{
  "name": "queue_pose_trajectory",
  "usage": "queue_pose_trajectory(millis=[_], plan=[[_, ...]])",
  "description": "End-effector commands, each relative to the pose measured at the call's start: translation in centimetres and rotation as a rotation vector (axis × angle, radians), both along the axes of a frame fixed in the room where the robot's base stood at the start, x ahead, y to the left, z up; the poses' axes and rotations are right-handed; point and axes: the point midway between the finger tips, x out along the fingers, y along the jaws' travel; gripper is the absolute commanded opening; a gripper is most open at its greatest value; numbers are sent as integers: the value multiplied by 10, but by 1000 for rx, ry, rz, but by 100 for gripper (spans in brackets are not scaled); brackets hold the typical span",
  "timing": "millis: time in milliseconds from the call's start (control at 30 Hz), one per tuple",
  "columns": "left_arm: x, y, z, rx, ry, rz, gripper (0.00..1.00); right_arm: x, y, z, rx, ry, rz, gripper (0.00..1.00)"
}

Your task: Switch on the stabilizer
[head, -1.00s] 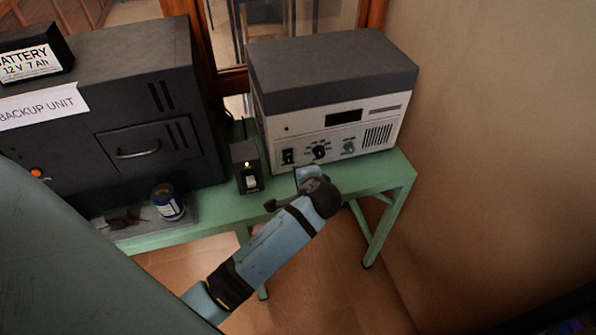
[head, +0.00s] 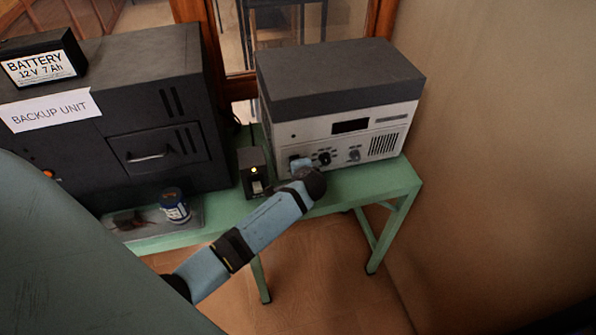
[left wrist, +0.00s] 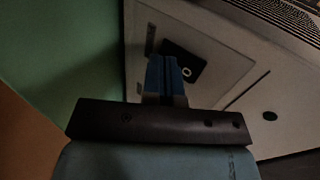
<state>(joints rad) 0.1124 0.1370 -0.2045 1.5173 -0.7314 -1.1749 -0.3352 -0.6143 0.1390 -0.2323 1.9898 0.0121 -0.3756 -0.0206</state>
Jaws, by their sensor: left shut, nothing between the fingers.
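A white-fronted unit with a dark grey top (head: 340,90), which I take to be the stabilizer, stands on the green table. Its display (head: 350,126) is dark. Two knobs show on its front, one black (head: 324,158) and one grey (head: 354,155). My left gripper (head: 299,163) is at the lower left of this front and hides the black rocker switch there. In the left wrist view the shut blue fingers (left wrist: 165,65) are empty, beside the black switch plate (left wrist: 186,63) with a pale round mark. I cannot tell whether they touch it. My right gripper is not in view.
A small black box (head: 247,162) with a lit indicator and pale switch stands left of the unit. A black backup unit (head: 150,85) with a battery (head: 42,60) on top is further left. A blue-and-white can (head: 175,206) sits on a tray. The green table's (head: 385,178) right end is clear.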

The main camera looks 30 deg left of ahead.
Motion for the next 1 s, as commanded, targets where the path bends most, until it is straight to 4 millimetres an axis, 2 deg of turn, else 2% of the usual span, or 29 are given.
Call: queue_pose_trajectory(millis=[133,267,300,567,1000], plan=[[0,0,-1,3,-3,0,0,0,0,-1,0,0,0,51],[3,4,-9,51,-40,2,0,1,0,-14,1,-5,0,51],[3,4,-4,52,-43,2,0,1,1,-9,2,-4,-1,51],[3,4,-1,49,-41,2,0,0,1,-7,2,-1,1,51],[3,4,15,50,-43,1,0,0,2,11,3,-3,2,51]])
